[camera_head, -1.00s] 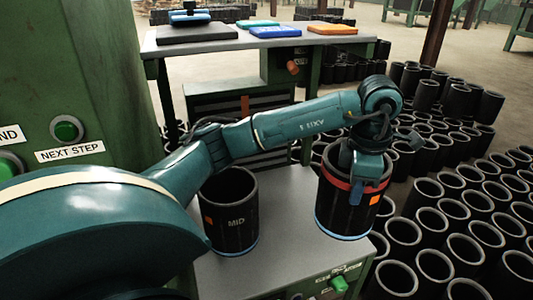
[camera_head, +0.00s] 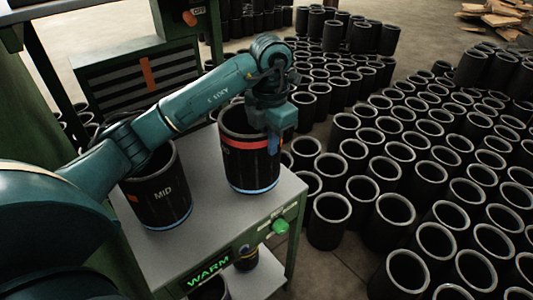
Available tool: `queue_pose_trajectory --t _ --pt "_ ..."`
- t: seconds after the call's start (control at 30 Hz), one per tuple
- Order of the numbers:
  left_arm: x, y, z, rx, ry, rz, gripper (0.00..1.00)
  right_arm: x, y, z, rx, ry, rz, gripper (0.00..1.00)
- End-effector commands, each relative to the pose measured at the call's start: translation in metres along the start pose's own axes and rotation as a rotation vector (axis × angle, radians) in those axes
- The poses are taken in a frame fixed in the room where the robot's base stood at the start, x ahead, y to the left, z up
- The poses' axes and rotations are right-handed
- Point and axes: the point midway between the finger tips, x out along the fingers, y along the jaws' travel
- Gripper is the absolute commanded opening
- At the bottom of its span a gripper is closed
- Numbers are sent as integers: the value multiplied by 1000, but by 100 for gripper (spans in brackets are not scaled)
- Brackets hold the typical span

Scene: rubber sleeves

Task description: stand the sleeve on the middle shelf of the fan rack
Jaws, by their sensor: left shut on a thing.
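My left gripper (camera_head: 275,141) is shut on the wall of a black sleeve (camera_head: 246,166) with a red band near the top and a blue bottom edge. The sleeve is upright over the right part of a grey-topped table (camera_head: 200,247); I cannot tell if its base touches the top. A second black sleeve (camera_head: 160,197), marked MID, stands on the table to the left, partly behind my left arm. I cannot make out a rack with a middle shelf for certain. My right gripper is not in view.
Many open black sleeves (camera_head: 393,213) crowd the floor to the right. A louvred green cabinet (camera_head: 130,80) stands behind the table.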

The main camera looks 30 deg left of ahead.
Motion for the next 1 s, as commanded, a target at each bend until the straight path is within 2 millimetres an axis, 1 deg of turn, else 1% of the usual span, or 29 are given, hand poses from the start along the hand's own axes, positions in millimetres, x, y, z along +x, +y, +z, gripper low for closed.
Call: queue_pose_trajectory --t 0.17,0.3,0.4,0.77,0.8,1.0 --pt "9 1 0 -2 -4 2 0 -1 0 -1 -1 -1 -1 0" --pt "28 1 0 -1 -2 1 0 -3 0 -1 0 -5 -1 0" --pt "37 1 0 -1 -4 2 0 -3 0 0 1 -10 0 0" --pt "42 1 1 0 -6 3 0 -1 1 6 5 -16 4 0" --pt "44 0 0 1 -2 1 9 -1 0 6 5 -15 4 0" --pt "43 0 0 0 -1 1 25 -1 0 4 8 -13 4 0"
